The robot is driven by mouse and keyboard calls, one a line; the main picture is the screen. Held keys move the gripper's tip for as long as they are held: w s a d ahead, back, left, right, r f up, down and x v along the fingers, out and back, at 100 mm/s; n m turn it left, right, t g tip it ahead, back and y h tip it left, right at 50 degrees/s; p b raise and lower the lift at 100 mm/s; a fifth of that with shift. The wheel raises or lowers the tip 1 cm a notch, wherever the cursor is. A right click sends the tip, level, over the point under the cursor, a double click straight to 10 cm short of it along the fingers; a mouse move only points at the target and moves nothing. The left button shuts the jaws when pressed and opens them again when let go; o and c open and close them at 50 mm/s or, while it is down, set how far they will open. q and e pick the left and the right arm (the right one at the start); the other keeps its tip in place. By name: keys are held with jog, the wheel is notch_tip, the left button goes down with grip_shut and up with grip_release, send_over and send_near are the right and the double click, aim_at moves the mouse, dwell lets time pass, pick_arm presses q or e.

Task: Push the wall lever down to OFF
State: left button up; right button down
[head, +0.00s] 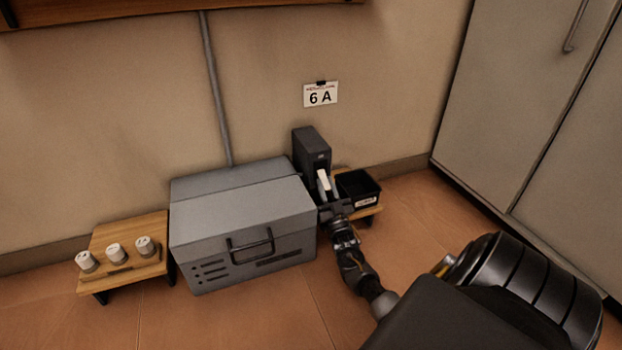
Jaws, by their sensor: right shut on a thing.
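The wall lever is a dark grey upright housing (311,149) with a pale cream handle (323,181) low on its front. It stands against the wall, behind the right end of a grey metal case. My right gripper (327,197) reaches it from the front and is shut on the handle. The gripper hides the handle's lower end, and any ON or OFF marking is too small to read. My left gripper is not in view.
The grey case (215,232) stands close left of my right gripper. A black bin (358,187) on a low wooden stand is close right. A small table (130,240) with several white knobs is at left. A "6 A" card (320,95) hangs above.

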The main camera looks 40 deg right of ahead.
jog(key=shift+f, duration=0.15)
dwell(0.3)
jog(key=c, duration=1.2)
grip_release()
jog(key=shift+c, duration=0.2)
jog(key=p+v, duration=0.2)
jog(key=v, duration=0.4)
jog(key=shift+s+f, duration=0.1)
jog(key=shift+f, duration=0.05)
jog(key=shift+s+a+f, duration=0.2)
jog(key=shift+s+f, duration=0.15)
jog(key=shift+s, duration=0.05)
